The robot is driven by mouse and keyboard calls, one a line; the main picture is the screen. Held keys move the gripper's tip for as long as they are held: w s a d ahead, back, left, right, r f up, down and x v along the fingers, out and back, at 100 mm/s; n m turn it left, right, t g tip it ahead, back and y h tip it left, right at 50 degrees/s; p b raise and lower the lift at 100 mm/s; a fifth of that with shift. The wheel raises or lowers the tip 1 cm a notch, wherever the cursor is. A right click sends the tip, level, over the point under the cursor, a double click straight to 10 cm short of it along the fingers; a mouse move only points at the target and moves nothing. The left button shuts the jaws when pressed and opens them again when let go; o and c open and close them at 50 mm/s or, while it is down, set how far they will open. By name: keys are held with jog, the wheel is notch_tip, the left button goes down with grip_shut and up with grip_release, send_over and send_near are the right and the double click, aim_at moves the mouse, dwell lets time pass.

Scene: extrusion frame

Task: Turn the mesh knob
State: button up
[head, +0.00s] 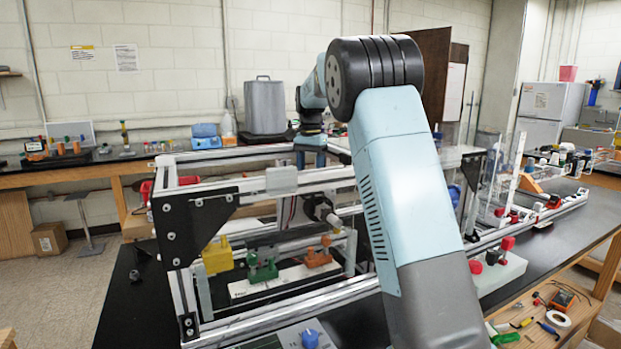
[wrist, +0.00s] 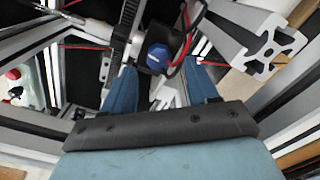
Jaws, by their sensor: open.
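A round knob with a blue face (wrist: 158,56), which I take to be the mesh knob, shows in the wrist view beside a dark toothed strip (wrist: 120,28). My gripper (wrist: 160,72) is open. Its two blue fingers stand left and right of the knob in the picture, with a visible gap on each side; I cannot tell how far the knob is in depth. In the head view my arm reaches over the aluminium extrusion frame (head: 270,184), and my wrist is at its far side. The fingertips and this knob cannot be made out there.
A thick extrusion end (wrist: 263,46) and red and black wires (wrist: 185,45) lie close right of the knob. In the head view, yellow (head: 217,256), green (head: 263,268) and orange (head: 318,256) parts stand inside the frame. Another blue knob (head: 310,338) sits on a grey device in front.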

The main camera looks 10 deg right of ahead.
notch_tip(320, 180, up, 11)
jog(key=shift+f, duration=0.2)
dwell(0.4)
jog(key=s+r+n+t, duration=0.1)
jog(key=s, duration=0.7)
jog(key=s+r+n, duration=0.1)
jog(key=s+n, duration=0.1)
jog(key=s, duration=0.6)
jog(key=s+r+n+t, duration=0.1)
jog(key=s, duration=0.7)
jog(key=shift+s+d+t+y, duration=0.1)
jog(key=shift+t+y, duration=0.2)
jog(key=s+f+n+t, duration=0.1)
jog(key=s+f+n, duration=0.1)
jog(key=s+f, duration=0.5)
jog(key=s+f+n+t, duration=0.2)
jog(key=s+f, duration=0.5)
jog(key=s, duration=0.8)
jog(key=shift+n, duration=0.4)
jog(key=shift+c, duration=0.2)
